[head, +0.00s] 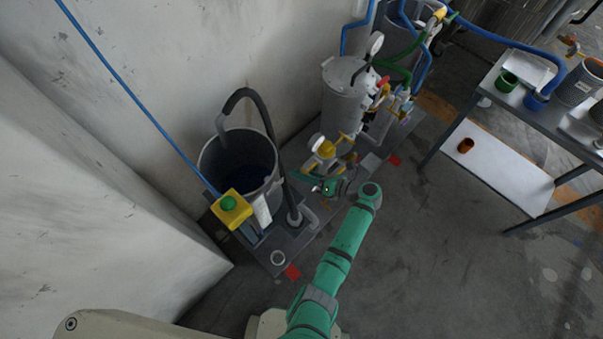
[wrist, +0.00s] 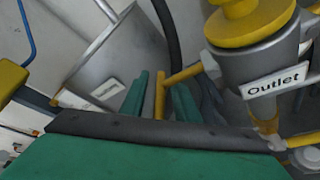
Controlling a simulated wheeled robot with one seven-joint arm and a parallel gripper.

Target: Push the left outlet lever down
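My green gripper (head: 318,187) is beside the valve assembly (head: 325,150) in the head view, largely hidden by my own wrist. In the wrist view, my gripper's two green fingers (wrist: 160,98) stand apart. A yellow lever (wrist: 160,96) shows between them, with a yellow arm (wrist: 185,74) running right to a grey valve body (wrist: 250,50) with a yellow top. A white label (wrist: 277,80) on that body reads "Outlet". I cannot tell whether either finger touches the lever. The lever's lower end is hidden behind my gripper.
A grey bucket (head: 210,160) with dark contents and a black hose stands left of the valves; a yellow box with a green button (head: 229,203) is in front. A grey tank (head: 343,100) stands behind.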

